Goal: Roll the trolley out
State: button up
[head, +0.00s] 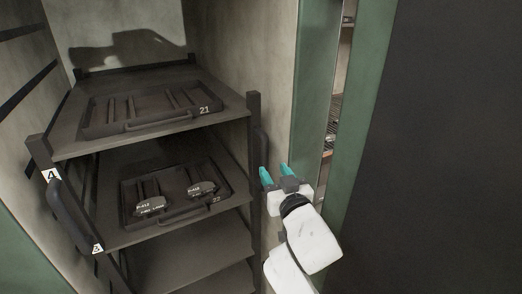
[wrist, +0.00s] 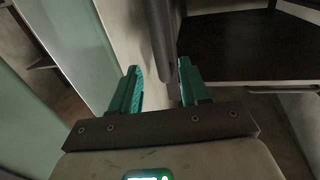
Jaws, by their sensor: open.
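The trolley is a dark shelved rack (head: 180,238) inside a narrow bay, with a post at each front corner. A dark vertical handle (head: 67,212) is on its left front post and another handle (head: 262,148) is on the right post. My gripper (head: 273,171) is open beside the right post, near the lower end of that handle. In the wrist view, a dark bar (wrist: 160,35), seemingly this handle, comes down between the open teal fingers (wrist: 158,72), closer to the right finger. I cannot tell whether either finger touches it.
A tray marked 21 (head: 152,127) lies on the top shelf. A second tray (head: 200,213) below holds two brake shoes (head: 152,206). Bay walls (head: 225,60) stand close on both sides. A green door frame (head: 357,120) and a dark panel (head: 450,150) are at right.

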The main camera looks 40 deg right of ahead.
aim_at(266, 158)
jog(key=p+x, duration=0.2)
jog(key=x, duration=0.6)
jog(key=shift+w+d, duration=0.2)
jog(key=shift+w, duration=0.1)
grip_shut()
